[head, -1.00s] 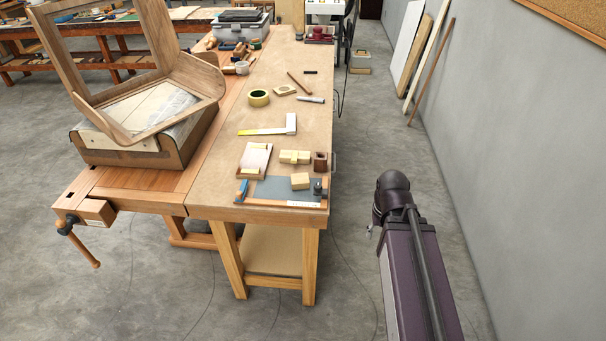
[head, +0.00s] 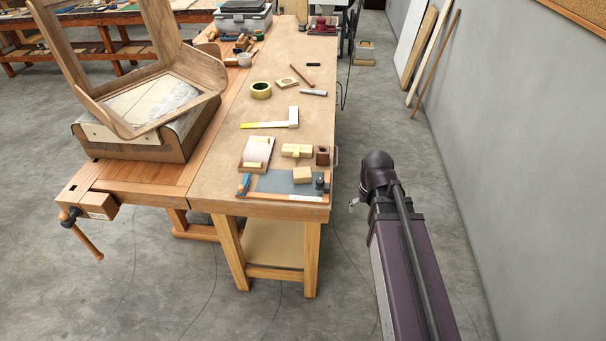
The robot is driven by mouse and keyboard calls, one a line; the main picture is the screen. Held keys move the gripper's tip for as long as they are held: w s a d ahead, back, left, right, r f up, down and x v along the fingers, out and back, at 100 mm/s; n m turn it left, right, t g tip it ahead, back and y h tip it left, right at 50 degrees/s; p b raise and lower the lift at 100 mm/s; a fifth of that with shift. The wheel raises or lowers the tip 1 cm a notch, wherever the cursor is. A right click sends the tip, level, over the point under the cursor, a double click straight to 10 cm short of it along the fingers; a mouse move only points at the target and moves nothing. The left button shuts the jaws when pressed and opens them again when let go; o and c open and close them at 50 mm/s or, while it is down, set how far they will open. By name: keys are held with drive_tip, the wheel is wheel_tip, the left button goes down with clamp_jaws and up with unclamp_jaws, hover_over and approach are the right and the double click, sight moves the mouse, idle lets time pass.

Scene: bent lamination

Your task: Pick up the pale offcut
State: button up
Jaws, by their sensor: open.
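A small plain pale wood block (head: 302,175), which looks like the pale offcut, rests on a grey board (head: 275,184) at the near end of the workbench. Another pale block (head: 290,150) with a yellow band lies just behind it. A pale piece with a dark opening (head: 287,82) lies farther back, so I cannot be sure which one is meant. My arm is at the right, over the floor beside the bench. My gripper is not in view.
A dark brown block (head: 322,155) and a small dark object (head: 320,183) stand close right of the plain block. A chair frame (head: 140,110) stands left.

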drive_tip(key=w+a+r+t+p, duration=0.1)
drive_tip(key=w+a+r+t, duration=0.1)
drive_tip(key=w+a, duration=0.6)
drive_tip(key=w+a+r+n+t+p, duration=0.1)
drive_tip(key=w+a+r+p, duration=0.1)
drive_tip(key=w+a, duration=0.5)
drive_tip(key=a+r, duration=0.1)
drive_tip(key=a, duration=0.2)
drive_tip(key=shift+w+a+n+t+y, duration=0.3)
drive_tip(key=shift+w+a+t+y, duration=0.1)
drive_tip(key=b, duration=0.7)
hover_over(302, 172)
drive_tip(key=s, duration=0.3)
drive_tip(key=f, duration=0.6)
drive_tip(key=shift+w+d+f, duration=0.15)
drive_tip(key=shift+d+f, duration=0.2)
drive_tip(key=shift+w+f+b, duration=0.25)
drive_tip(key=shift+f+b, duration=0.05)
drive_tip(key=shift+f, duration=0.25)
drive_tip(key=shift+b+x, duration=2.35)
drive_tip(key=shift+x, duration=0.25)
drive_tip(key=shift+w+a, duration=0.1)
